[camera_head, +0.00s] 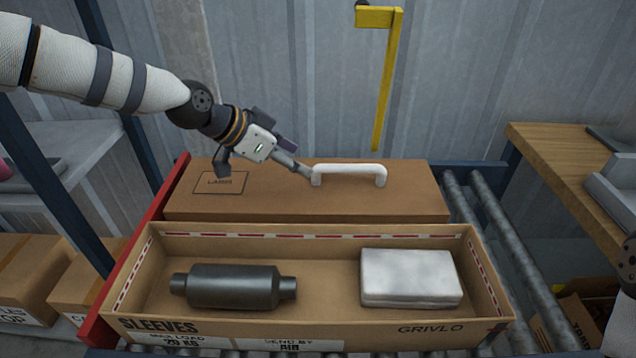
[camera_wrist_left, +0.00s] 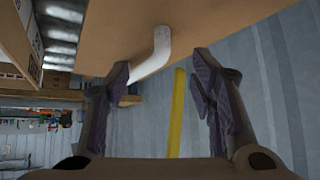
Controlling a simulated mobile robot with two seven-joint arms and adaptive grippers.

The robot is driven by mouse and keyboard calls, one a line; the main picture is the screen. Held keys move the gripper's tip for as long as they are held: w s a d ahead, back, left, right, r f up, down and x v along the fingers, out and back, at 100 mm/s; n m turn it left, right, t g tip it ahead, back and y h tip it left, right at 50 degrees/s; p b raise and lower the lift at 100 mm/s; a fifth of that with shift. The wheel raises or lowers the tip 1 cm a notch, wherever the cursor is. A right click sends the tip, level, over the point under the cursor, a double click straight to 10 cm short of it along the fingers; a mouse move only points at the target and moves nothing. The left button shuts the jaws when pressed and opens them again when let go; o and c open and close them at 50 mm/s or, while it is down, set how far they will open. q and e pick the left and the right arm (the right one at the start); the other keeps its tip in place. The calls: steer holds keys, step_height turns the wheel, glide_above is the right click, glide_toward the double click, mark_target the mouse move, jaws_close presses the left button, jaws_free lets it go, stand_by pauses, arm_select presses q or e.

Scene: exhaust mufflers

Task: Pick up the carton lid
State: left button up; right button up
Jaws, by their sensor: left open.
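The carton lid (camera_head: 280,202) is a brown cardboard panel with a printed label and a white handle (camera_head: 350,169). It is just behind the open carton (camera_head: 300,243). My left gripper (camera_head: 306,172) is open at the left end of the handle. In the left wrist view, the bent end of the handle (camera_wrist_left: 155,58) shows between the two spread fingers of my left gripper (camera_wrist_left: 160,82), with the lid (camera_wrist_left: 200,20) beyond. Whether the fingers touch the handle cannot be told. My right gripper is not in view.
The carton holds a dark muffler (camera_head: 233,287) at left and a pale wrapped block (camera_head: 410,278) at right. Rollers (camera_head: 515,260) run along the right side, with a wooden bench (camera_head: 560,165) beyond. A yellow bracket (camera_head: 388,80) is on the wall behind.

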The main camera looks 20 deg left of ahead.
mark_target(314, 174)
arm_select(q)
steer(key=x, duration=0.4)
steer(key=b+x, duration=0.1)
steer(key=x, duration=0.1)
steer(key=shift+s+d+f, duration=0.15)
steer(key=shift+f, duration=0.45)
steer(key=shift+d, duration=0.1)
steer(key=shift+r, duration=0.15)
steer(key=shift+c, duration=0.3)
jaws_close()
